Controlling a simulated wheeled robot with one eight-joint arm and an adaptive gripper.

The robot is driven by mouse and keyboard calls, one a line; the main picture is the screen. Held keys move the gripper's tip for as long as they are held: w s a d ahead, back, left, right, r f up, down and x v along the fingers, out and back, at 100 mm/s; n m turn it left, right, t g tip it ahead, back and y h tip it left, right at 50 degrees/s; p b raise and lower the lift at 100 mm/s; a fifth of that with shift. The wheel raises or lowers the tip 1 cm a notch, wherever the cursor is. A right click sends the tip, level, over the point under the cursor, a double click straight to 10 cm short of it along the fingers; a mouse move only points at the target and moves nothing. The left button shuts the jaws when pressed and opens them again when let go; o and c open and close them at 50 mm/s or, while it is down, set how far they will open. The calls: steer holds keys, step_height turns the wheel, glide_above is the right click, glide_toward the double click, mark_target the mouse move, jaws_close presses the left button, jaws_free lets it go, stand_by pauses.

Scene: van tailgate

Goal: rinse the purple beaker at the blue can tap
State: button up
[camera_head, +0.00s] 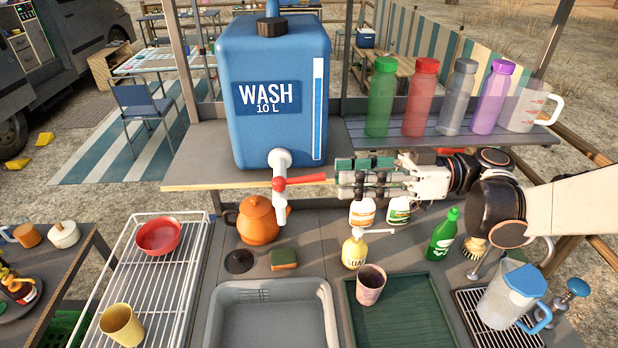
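The blue can (272,105), marked WASH 10 L, stands on a wooden shelf. Its white tap (281,195) has a red lever (300,181) pointing right, and no water shows at the spout. A mauve-pink cup, apparently the purple beaker (370,287), stands upright on the green tray, right of the basin. Its inside is not clear. My gripper (342,178) reaches in from the right, its fingers pointing left, just right of the lever's end and seemingly apart from it. Nothing shows held, but the gap between the fingers is unclear.
The grey basin (270,288) lies below the tap. A sponge (284,259), soap bottle (355,250) and orange kettle (258,220) stand behind it. The green tray (420,315) has free room. A jug (510,298) stands right; several bottles (422,98) line the upper shelf.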

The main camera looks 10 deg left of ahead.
mark_target(285, 179)
steer(key=x, duration=0.7)
steer(key=shift+a+b, duration=0.3)
jaws_close()
